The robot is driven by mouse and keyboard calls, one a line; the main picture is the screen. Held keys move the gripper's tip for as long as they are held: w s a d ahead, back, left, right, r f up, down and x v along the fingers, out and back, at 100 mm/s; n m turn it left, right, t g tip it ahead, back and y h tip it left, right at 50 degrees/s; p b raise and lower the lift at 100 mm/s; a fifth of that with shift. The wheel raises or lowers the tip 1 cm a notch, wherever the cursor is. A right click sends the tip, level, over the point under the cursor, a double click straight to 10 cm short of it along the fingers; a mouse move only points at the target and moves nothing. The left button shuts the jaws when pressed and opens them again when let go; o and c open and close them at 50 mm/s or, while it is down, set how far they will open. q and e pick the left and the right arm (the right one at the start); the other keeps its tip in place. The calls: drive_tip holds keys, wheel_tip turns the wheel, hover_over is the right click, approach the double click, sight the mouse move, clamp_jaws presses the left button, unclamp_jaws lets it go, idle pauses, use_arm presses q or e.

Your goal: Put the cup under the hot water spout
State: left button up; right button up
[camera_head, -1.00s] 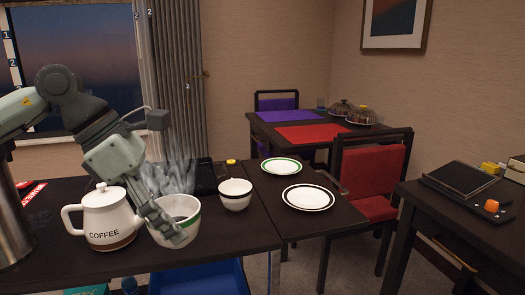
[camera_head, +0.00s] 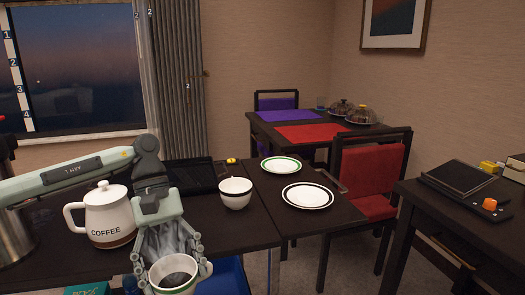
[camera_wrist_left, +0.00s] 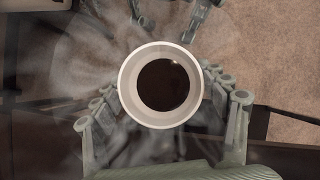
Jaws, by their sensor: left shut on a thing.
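A white cup with a green band (camera_head: 177,290) is at the bottom of the head view, in front of the table's near edge. It holds dark liquid and steams. My left gripper (camera_head: 173,268) is shut on it, with fingers on both sides. In the left wrist view the cup's round rim (camera_wrist_left: 124,86) faces the camera and looks about level, between the fingers of my left gripper (camera_wrist_left: 162,100). A second white cup with a dark band (camera_head: 235,195) stands on the table. I cannot make out a hot water spout. My right gripper is not in view.
A white coffee pot (camera_head: 108,218) stands left of my gripper, near a metal cylinder (camera_head: 12,240). A black tray (camera_head: 190,177) lies behind. Two plates, green-rimmed (camera_head: 281,165) and dark-rimmed (camera_head: 308,196), lie to the right. A blue bin (camera_head: 222,280) is below the table.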

use_arm(q)
drive_tip(key=f+m+y, duration=0.1)
drive_tip(key=m, duration=0.1)
drive_tip(key=a+f+m+y, duration=0.1)
drive_tip(key=m, duration=0.1)
drive_tip(key=a+f+m+g+y, duration=0.1)
drive_tip(key=f+m, duration=0.1)
drive_tip(key=shift+s+a+f+m, duration=0.1)
drive_tip(key=shift+s+m, duration=0.2)
drive_tip(key=shift+s, duration=0.05)
